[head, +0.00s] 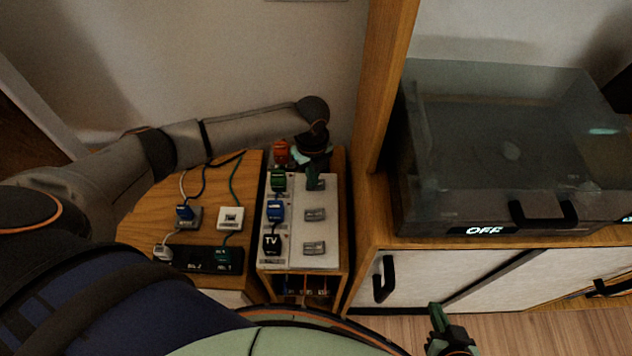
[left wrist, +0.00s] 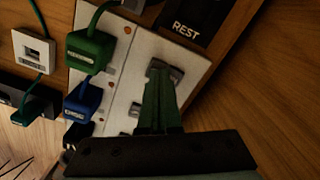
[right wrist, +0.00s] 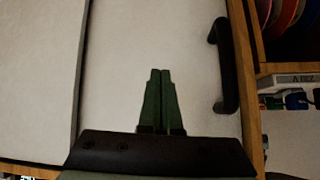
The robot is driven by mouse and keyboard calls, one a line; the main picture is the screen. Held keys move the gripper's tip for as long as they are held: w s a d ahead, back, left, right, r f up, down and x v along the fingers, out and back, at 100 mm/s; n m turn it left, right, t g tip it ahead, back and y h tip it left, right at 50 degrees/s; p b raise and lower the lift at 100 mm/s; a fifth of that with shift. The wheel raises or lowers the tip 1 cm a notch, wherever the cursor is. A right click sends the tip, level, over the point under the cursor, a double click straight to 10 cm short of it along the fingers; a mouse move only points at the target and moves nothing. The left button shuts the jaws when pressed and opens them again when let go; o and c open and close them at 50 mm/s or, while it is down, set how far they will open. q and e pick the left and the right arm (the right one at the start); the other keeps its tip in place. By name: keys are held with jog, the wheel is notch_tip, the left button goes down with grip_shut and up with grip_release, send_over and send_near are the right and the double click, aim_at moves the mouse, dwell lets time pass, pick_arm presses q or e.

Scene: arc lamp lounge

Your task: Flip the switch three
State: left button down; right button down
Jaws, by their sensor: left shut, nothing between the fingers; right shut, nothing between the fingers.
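A white panel (head: 300,262) on a small wooden stand carries a column of grey switches: a middle one (head: 315,215) and a near one (head: 314,248). A far switch (left wrist: 172,73) shows in the left wrist view, partly behind my fingers. No number is legible, so I cannot tell which is three. My left gripper (head: 314,180) is shut and empty, its green tips at the far switch; I cannot tell whether they touch it. My right gripper (head: 435,308) is shut and empty, low before the cabinet; it also shows in the right wrist view (right wrist: 160,75).
A red plug (head: 281,152), green plug (head: 278,181), blue plug (head: 275,211) and black TV plug (head: 271,244) line the panel's left side. Cables and adapters lie on the wooden top at left. A dark clear-lidded box (head: 500,150) marked OFF sits on the cabinet at right.

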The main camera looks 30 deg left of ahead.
pick_arm(q)
jog(key=shift+f, duration=0.15)
